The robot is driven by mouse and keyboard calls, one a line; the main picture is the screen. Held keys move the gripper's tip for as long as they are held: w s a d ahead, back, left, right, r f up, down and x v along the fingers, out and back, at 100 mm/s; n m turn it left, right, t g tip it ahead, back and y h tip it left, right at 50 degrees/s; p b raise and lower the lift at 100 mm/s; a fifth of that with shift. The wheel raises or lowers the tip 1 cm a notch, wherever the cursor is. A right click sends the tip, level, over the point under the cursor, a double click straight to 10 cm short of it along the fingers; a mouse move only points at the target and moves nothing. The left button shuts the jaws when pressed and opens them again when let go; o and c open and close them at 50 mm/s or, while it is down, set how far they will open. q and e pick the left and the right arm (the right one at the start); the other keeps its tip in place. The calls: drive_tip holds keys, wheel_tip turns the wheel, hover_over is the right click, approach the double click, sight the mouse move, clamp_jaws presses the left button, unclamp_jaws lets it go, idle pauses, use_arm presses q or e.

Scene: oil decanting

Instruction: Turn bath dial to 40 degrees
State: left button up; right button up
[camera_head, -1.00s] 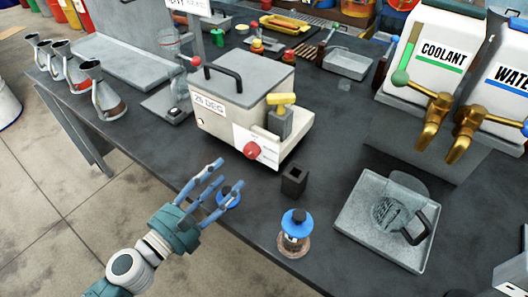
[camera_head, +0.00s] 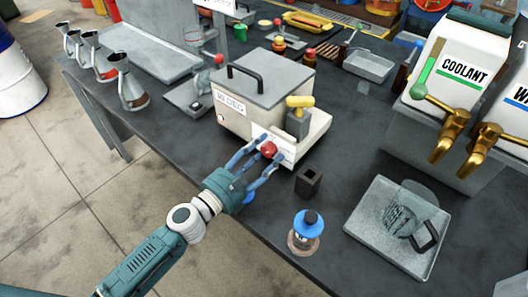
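The bath is a grey and cream box (camera_head: 262,88) with a black lid handle, standing on the dark bench. Its red dial (camera_head: 269,149) is on the low front panel. A white label (camera_head: 231,104) on its front has text too small to read surely. My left gripper (camera_head: 273,147) is at the front panel with its blue fingers spread around the dial. The fingers look open, with the dial between them; contact cannot be made out. They hide part of the panel and any dial marks. My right gripper is not in view.
A yellow-topped tap (camera_head: 299,108) rises beside the dial. A small black block (camera_head: 308,181) and a blue-capped bottle (camera_head: 305,230) stand near the front edge. A tray (camera_head: 362,228) with a glass jug lies right.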

use_arm(q)
drive_tip(key=c, duration=1)
drive_tip(key=shift+r+m, duration=0.15)
drive_tip(key=shift+m, duration=1.15)
drive_tip(key=shift+d+m+b, duration=0.1)
drive_tip(key=shift+m+b, duration=0.3)
drive_tip(key=shift+m, duration=1.8)
drive_tip(key=o, duration=1)
drive_tip(key=shift+o, duration=0.8)
drive_tip(key=shift+s+d, duration=0.1)
